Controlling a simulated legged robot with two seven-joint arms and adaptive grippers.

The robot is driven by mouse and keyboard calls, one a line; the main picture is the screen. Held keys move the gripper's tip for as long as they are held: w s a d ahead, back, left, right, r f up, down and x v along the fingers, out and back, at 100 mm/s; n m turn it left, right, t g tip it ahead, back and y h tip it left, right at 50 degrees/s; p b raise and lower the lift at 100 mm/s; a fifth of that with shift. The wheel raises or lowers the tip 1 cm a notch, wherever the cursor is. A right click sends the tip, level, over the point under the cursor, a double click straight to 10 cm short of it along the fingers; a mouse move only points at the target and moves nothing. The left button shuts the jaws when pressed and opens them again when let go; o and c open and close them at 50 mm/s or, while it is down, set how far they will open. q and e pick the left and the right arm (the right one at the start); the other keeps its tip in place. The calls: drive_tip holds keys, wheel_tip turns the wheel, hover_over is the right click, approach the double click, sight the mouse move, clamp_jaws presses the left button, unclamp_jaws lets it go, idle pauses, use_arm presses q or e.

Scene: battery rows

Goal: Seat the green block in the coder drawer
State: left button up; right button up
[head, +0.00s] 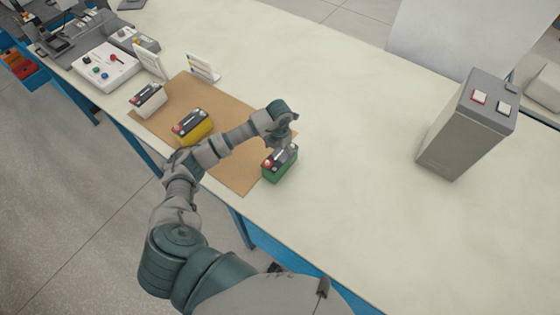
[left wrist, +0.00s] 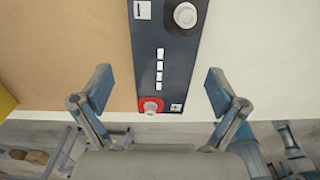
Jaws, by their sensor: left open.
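The green block (head: 279,170) is a battery-shaped block with a dark top. It stands upright at the right edge of a brown mat (head: 232,178). My left gripper (head: 284,140) is just above it, pointing down. In the left wrist view, the open fingers (left wrist: 160,92) are on either side of the block's dark top (left wrist: 168,55), with space on both sides and no contact visible. I cannot make out for certain which thing is the coder drawer. My right gripper is out of view.
A yellow block (head: 192,127) and a white block (head: 148,99) stand on the mat, with small white cards (head: 203,68) behind. A white button panel (head: 106,66) and grey equipment are at the far left. A tall grey box (head: 462,130) stands right. The table's middle is clear.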

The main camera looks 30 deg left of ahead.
use_arm(q)
wheel_tip(320, 180, down, 5)
drive_tip(key=shift+d+f+p, duration=0.15)
drive_tip(key=shift+p, duration=0.2)
drive_tip(key=shift+s, duration=0.1)
clamp_jaws()
